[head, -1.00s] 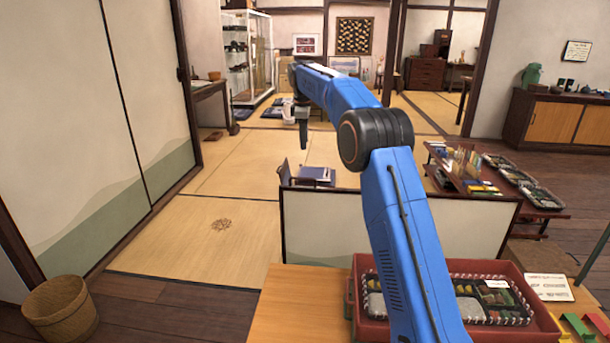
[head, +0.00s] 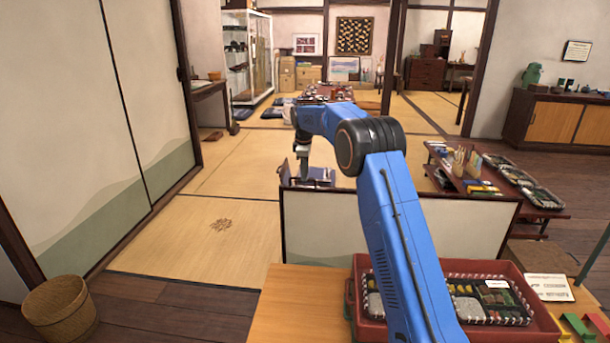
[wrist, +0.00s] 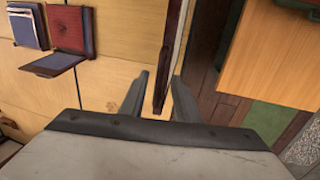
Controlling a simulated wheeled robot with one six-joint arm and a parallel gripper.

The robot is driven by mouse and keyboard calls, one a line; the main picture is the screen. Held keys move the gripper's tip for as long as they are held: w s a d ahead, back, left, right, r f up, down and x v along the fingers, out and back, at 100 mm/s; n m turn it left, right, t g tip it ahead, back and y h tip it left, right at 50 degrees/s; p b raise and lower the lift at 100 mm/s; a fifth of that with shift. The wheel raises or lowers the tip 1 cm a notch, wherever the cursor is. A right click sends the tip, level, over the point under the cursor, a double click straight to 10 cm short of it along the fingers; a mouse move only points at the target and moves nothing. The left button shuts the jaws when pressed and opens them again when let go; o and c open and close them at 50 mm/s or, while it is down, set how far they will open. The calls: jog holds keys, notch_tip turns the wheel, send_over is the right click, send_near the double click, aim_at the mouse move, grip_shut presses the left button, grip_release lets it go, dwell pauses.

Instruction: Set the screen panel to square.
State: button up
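The screen panel (head: 330,230) is a low, pale, dark-framed panel standing behind the wooden counter in the head view. My arm crosses in front of its right half. My gripper (head: 303,172) is above and behind the panel's left part in the head view, pointing down. In the wrist view, my gripper (wrist: 158,100) has its two fingers apart. The panel's dark top rail (wrist: 170,55) runs between them in the picture, its near end at the fingertips. I cannot tell whether they touch it.
A red tray (head: 500,272) sits on the counter (head: 290,300). A low table with trays (head: 490,190) stands right. Open tatami (head: 225,200) lies left of the panel.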

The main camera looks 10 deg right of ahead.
jog(key=shift+w+f, duration=0.15)
jog(key=shift+f, duration=0.45)
grip_shut()
